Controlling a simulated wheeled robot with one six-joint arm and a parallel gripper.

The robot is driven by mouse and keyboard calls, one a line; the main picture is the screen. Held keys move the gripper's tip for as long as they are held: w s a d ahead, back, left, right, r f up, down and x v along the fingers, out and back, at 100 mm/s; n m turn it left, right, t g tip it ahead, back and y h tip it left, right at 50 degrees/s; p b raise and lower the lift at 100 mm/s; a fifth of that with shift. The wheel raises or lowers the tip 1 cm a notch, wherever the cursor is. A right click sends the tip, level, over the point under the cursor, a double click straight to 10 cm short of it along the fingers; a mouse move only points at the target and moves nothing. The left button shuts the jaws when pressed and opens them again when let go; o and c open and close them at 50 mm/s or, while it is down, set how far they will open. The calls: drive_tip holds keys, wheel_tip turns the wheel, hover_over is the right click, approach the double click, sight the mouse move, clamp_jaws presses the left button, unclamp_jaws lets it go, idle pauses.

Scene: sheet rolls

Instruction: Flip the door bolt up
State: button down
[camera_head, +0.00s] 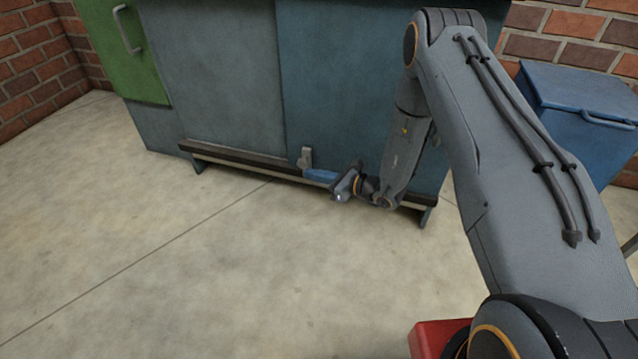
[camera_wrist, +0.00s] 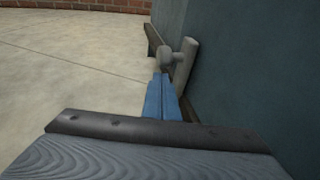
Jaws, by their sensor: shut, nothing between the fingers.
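The grey door bolt (camera_head: 305,158) sits low on the blue-grey cabinet front, near the bottom rail. In the wrist view the bolt (camera_wrist: 185,64) shows as an upright grey bar with a round knob (camera_wrist: 168,61) standing out from it. My gripper (camera_head: 309,173) is low at the cabinet front, its blue fingers pointing left at the bolt. In the wrist view my gripper's fingers (camera_wrist: 162,80) are together and empty, their tips just below the knob. I cannot tell whether they touch it.
The cabinet door (camera_head: 355,90) rises close beside my fingers. A dark rail (camera_head: 235,159) runs along the cabinet bottom. A green panel with a handle (camera_head: 122,50) is at the upper left. A blue bin (camera_head: 585,110) stands at the right. The concrete floor (camera_head: 130,240) in front is clear.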

drive_tip(key=shift+a+r, duration=0.1)
drive_tip(key=shift+r, duration=0.1)
idle(0.3)
drive_tip(key=shift+r+p, duration=1.5)
drive_tip(key=shift+r, duration=0.35)
drive_tip(key=shift+w, duration=0.1)
drive_tip(key=p, duration=0.2)
approach(306, 162)
wheel_tip(306, 162, down, 4)
drive_tip(key=s+d, duration=0.2)
drive_tip(key=d, duration=0.1)
drive_tip(key=shift+s+d+r, duration=0.35)
drive_tip(key=shift+s+d, duration=0.05)
drive_tip(key=shift+s, duration=0.1)
